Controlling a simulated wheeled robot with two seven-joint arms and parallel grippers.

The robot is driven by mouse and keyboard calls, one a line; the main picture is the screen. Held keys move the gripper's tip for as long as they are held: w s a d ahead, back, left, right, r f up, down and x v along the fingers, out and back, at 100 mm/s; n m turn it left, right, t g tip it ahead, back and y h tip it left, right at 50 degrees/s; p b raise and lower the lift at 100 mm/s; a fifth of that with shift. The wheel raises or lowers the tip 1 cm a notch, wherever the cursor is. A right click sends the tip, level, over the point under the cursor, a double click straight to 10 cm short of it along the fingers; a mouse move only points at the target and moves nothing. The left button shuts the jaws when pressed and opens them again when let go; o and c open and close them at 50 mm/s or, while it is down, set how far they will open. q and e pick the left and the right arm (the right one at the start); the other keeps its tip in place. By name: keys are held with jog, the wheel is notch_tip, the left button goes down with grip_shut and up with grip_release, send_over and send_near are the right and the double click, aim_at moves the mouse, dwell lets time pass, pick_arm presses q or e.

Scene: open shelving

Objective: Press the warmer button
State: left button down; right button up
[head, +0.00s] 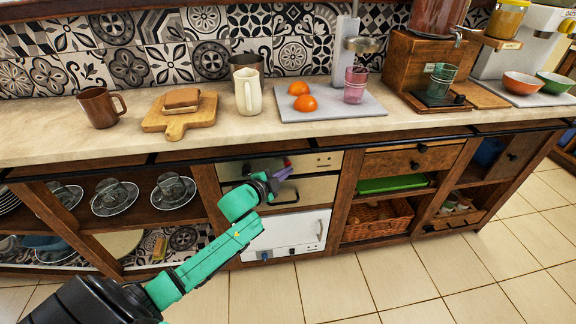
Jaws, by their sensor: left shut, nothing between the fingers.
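My left arm reaches in from the lower left, and its left gripper (284,173) is shut and empty, with purple showing at its fingertips. It is in front of a built-in metal-fronted unit (310,190) below the counter. The upper panel (322,161) of this unit has small dark marks at its right end, to the right of my fingertips. A white-fronted appliance (305,229) with a bar handle and small knobs sits below. No label tells which one is the warmer. My arm hides part of both fronts. I cannot tell whether the fingertips touch the panel. My right gripper is not in view.
The counter (220,133) overhangs the units, with a dark rail (420,134) along its front. A mug (101,107), a wooden board (180,122), a pitcher (248,92) and a grey tray (345,108) stand on it. Shelves with glass cups (173,188) are at left.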

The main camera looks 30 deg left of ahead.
pick_arm(q)
jog(key=shift+w+a, duration=0.1)
jog(key=shift+w, duration=0.1)
dwell(0.5)
jog(key=shift+s+d+p, duration=0.45)
jog(key=shift+s+p, duration=0.05)
jog(key=shift+s, duration=0.15)
jog(key=s+d+p, duration=0.1)
jog(key=s, duration=0.1)
jog(key=s+d+p, duration=0.1)
jog(key=s+d, duration=0.1)
dwell(0.8)
